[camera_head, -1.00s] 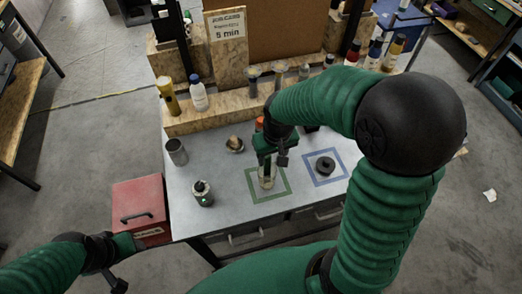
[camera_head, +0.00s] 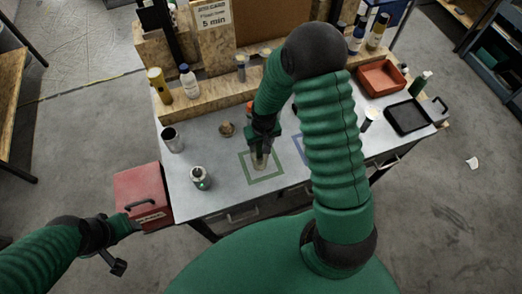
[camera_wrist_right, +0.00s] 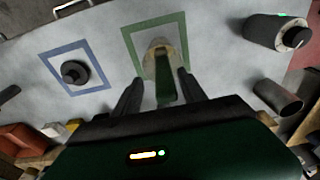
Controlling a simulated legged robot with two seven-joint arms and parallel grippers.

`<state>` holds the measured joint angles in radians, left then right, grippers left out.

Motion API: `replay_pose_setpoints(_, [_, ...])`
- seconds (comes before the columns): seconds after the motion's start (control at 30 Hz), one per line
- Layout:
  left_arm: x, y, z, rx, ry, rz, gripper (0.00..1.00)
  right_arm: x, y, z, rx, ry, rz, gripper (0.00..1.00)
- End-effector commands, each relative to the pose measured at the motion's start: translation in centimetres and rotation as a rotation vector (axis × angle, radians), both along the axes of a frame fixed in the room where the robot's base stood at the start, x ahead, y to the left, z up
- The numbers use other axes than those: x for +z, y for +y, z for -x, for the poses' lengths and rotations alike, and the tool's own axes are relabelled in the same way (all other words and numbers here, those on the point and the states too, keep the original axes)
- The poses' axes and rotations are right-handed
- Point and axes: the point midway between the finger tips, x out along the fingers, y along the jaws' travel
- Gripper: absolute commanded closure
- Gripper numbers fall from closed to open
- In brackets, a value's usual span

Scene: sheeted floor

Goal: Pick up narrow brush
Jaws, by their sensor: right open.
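An upright item with a pale beige end and a green body (camera_wrist_right: 158,48) is within the green square outline (camera_wrist_right: 183,22) on the grey table; it may be the narrow brush, but I cannot be sure. In the head view its pale lower part (camera_head: 260,162) shows under my right gripper (camera_head: 264,146). In the wrist view my right gripper (camera_wrist_right: 160,82) is open, with its dark fingers on either side of the green part. I cannot tell whether they touch it. My left gripper (camera_head: 118,266) hangs at lower left, away from the table; its jaws are unclear.
A red toolbox (camera_head: 140,190) is at the table's left. A red bin (camera_head: 382,77) and black tray (camera_head: 405,117) are right. Bottles line the wooden rack behind.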

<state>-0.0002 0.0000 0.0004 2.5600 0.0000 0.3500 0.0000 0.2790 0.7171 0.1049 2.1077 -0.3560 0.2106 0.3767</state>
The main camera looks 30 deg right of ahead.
Motion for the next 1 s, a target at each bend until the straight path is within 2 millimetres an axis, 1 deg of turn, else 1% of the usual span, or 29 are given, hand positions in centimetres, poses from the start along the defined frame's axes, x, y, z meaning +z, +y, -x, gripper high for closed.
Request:
replay_pose_setpoints(0.03, [0.6,0.0,0.0,0.0,0.0,0.0,0.48,-0.7,0.2,0.0,0.002,0.005,0.0,0.51])
replay_pose_setpoints(0.13, [0.7,0.0,0.0,0.0,0.0,0.0,0.48,-1.9,0.2,-0.3,0.002,0.002,0.002,0.51])
replay_pose_setpoints(0.2, [0.7,0.0,0.0,0.0,0.0,0.0,0.48,-2.2,0.1,-0.3,0.001,0.0,0.001,0.51])
replay_pose_setpoints(0.37, [0.6,0.0,0.0,0.001,0.0,0.0,0.48,-2.3,-0.1,-0.3,0.0,-0.001,-0.001,0.51])
replay_pose_setpoints(0.73, [0.6,0.0,0.0,0.0,0.0,0.0,0.48,-2.3,-0.1,-0.3,0.0,0.0,0.0,0.99])
replay_pose_setpoints(1.0, [0.6,0.0,0.0,0.0,0.0,0.0,0.48,-2.3,0.0,-0.3,0.0,0.001,0.0,1.0])
